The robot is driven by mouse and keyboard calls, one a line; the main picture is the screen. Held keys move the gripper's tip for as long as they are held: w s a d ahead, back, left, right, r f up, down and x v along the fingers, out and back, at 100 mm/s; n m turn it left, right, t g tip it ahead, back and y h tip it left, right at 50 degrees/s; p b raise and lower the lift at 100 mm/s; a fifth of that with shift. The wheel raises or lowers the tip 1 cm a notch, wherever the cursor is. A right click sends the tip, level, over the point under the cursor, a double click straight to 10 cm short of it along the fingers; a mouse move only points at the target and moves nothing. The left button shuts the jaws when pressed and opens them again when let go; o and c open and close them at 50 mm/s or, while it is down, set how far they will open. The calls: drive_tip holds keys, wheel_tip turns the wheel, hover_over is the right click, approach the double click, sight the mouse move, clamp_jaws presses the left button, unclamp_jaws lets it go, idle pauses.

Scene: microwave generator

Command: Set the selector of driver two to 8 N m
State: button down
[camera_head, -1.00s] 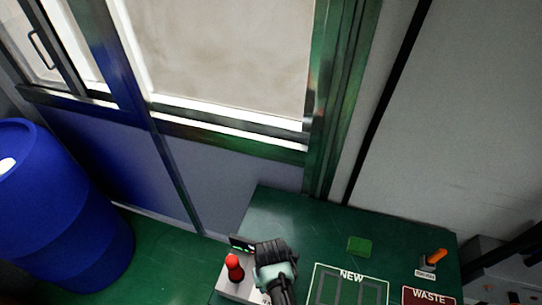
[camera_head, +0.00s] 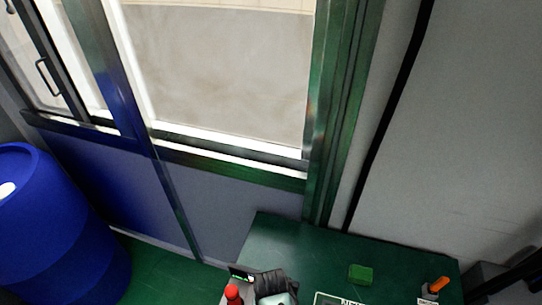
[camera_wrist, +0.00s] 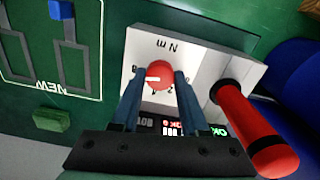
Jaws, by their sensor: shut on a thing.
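The red round selector knob (camera_wrist: 158,75) with a white pointer mark sits on a white panel marked "N m" (camera_wrist: 195,48) in the wrist view. The pointer points to the left in that view. The scale numbers are mostly hidden or too small to read. My gripper (camera_wrist: 159,80) is shut on the knob, one finger on each side. A red-handled driver (camera_wrist: 255,125) stands in the box to the right of the knob, and its red top (camera_head: 233,293) shows in the head view. My gripper (camera_head: 270,285) is at the lower edge there.
A small display (camera_wrist: 180,125) with a green "OK" is partly behind my gripper. A green block (camera_head: 361,274) lies on the green bench (camera_head: 300,250). An orange-handled tool (camera_head: 437,285) stands at right. A frame marked "NEW" (camera_wrist: 60,92) holds a blue piece (camera_wrist: 62,10). A blue barrel (camera_head: 50,230) stands left.

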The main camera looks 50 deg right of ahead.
drive_tip(key=shift+c, duration=2.1)
unclamp_jaws()
wheel_tip(320, 180, up, 13)
drive_tip(key=b, duration=0.1)
